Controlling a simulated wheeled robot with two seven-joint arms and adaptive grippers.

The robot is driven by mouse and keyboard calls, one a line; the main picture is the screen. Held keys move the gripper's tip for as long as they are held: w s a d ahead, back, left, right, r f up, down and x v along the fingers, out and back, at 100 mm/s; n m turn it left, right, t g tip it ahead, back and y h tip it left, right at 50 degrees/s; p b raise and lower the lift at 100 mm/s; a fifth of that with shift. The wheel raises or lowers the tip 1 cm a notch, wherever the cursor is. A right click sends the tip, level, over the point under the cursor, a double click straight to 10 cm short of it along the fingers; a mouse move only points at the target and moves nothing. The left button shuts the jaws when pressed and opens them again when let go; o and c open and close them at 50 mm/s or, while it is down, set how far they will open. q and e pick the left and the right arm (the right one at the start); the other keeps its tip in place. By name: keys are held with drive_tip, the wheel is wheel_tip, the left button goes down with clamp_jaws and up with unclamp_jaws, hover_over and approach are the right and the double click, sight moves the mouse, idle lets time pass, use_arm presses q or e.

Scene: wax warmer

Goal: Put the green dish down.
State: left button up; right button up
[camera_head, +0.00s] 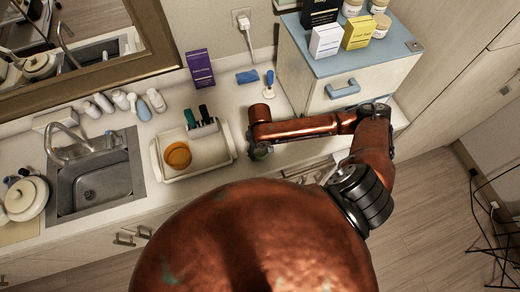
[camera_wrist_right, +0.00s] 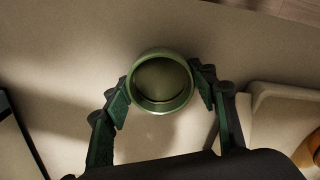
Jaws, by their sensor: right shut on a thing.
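The green dish (camera_wrist_right: 162,104) is a small round cup seen from above in the right wrist view, its dark hollow facing the camera. My right gripper (camera_wrist_right: 160,84) has its two green fingers closed on opposite sides of the dish. In the head view my right gripper (camera_head: 260,152) points down near the counter's front edge, just right of the white tray, and mostly hides the dish. The pale counter (camera_head: 215,103) lies below the dish. I cannot tell whether the dish touches it. My left gripper is not in view.
The white tray (camera_head: 226,142) holds an orange bowl (camera_head: 178,156) and dark bottles. A blue-topped cabinet (camera_head: 345,62) stands behind my right arm. A purple box (camera_head: 200,68), blue cloth (camera_head: 247,77) and small brush (camera_head: 269,82) are at the back. A sink (camera_head: 92,188) is left.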

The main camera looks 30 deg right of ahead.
drive_tip(key=o, duration=1.3)
drive_tip(key=shift+f, duration=0.1)
drive_tip(key=shift+c, duration=0.2)
